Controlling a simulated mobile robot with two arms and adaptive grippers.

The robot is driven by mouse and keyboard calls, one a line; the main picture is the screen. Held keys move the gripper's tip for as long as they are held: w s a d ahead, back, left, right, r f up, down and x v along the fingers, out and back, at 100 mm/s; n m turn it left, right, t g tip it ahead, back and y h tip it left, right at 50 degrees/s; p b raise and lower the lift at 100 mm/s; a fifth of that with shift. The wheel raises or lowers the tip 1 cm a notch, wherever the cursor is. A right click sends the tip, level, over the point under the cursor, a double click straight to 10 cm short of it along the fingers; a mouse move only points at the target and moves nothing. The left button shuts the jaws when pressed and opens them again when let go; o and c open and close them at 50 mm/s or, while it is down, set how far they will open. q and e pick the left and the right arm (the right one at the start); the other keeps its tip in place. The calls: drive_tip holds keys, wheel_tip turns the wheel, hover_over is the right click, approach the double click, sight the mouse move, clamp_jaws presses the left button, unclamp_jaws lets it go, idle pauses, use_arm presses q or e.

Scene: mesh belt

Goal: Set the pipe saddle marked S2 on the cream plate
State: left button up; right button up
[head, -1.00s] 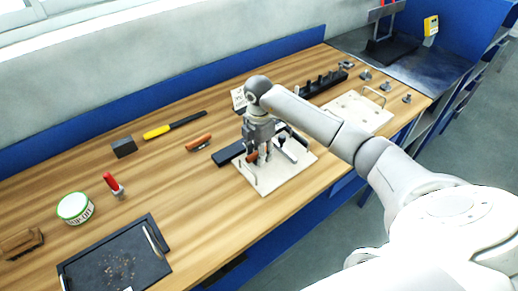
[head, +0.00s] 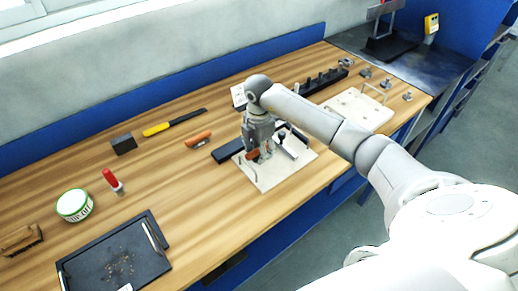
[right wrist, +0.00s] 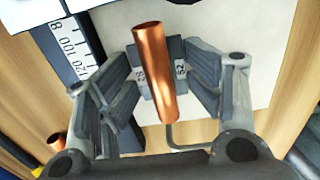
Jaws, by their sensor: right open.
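In the head view the copper (head: 253,154) shows at my right gripper (head: 259,153), over the cream plate (head: 268,187). In the right wrist view the open fingers of my right gripper (right wrist: 160,68) stand on either side of the saddle. The cream plate (right wrist: 240,35) lies below it. The saddle's underside is hidden, so its contact with the plate cannot be seen. My left gripper is out of view.
A wire handle (right wrist: 172,137) rises from the plate near the saddle. A dark bar with a scale (right wrist: 68,45) lies alongside. Another copper piece (head: 198,139) lies on the bench to the left. A second cream board (head: 350,112) is at the right.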

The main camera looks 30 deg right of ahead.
drive_tip(key=shift+s+a+f, duration=0.15)
drive_tip(key=shift+s+f, duration=0.15)
drive_tip(key=shift+f, duration=0.1)
drive_tip(key=shift+r, duration=0.2)
wheel_tip(320, 180, up, 13)
drive_tip(key=b, duration=0.2)
drive_tip(key=shift+w+r, duration=0.15)
drive_tip(key=shift+w, duration=0.1)
